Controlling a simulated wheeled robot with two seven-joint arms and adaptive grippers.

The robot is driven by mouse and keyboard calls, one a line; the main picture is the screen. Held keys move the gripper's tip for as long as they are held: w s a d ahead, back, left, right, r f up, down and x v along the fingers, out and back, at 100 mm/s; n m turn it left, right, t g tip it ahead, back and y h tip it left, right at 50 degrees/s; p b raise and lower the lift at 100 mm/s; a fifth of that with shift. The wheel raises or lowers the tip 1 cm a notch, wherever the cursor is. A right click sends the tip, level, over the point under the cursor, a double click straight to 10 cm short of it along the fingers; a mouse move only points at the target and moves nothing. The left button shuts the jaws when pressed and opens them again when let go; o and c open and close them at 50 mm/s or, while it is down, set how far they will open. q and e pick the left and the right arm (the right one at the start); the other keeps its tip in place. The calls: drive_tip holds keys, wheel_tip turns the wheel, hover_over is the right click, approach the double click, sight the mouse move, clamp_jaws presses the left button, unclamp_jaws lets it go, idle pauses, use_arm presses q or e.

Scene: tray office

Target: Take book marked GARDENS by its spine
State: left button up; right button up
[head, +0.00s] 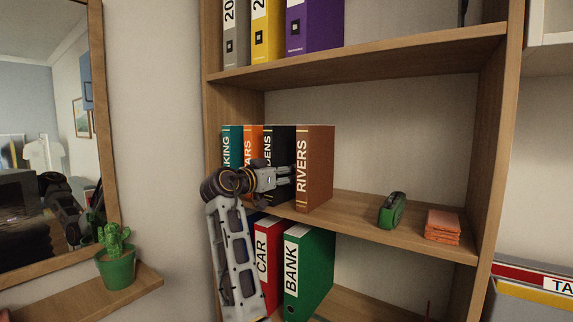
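The book marked GARDENS (283,139) stands upright on the middle shelf, black with white spine lettering. Only "DENS" is readable; the lower spine is hidden behind my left gripper. It stands between an orange book (253,142) ending in "ARS" and the brown RIVERS book (317,165). My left gripper (288,177) is at the lower part of the GARDENS book, its fingers pointing right, close to the RIVERS spine. I cannot tell whether the fingers touch or grip the book. My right gripper is not in view.
A teal book (233,142) ends the row at left. A green stapler (392,210) and orange pads (442,226) lie right on the same shelf (350,213). CAR (270,255) and BANK (309,270) binders stand below. A cactus (115,255) stands at left.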

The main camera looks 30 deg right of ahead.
use_arm(q)
drive_tip(key=shift+w, duration=0.25)
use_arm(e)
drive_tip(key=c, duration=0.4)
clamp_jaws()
use_arm(q)
drive_tip(key=shift+w+r, duration=0.1)
drive_tip(key=shift+w, duration=0.05)
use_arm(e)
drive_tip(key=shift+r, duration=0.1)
use_arm(q)
drive_tip(key=shift+s, duration=0.25)
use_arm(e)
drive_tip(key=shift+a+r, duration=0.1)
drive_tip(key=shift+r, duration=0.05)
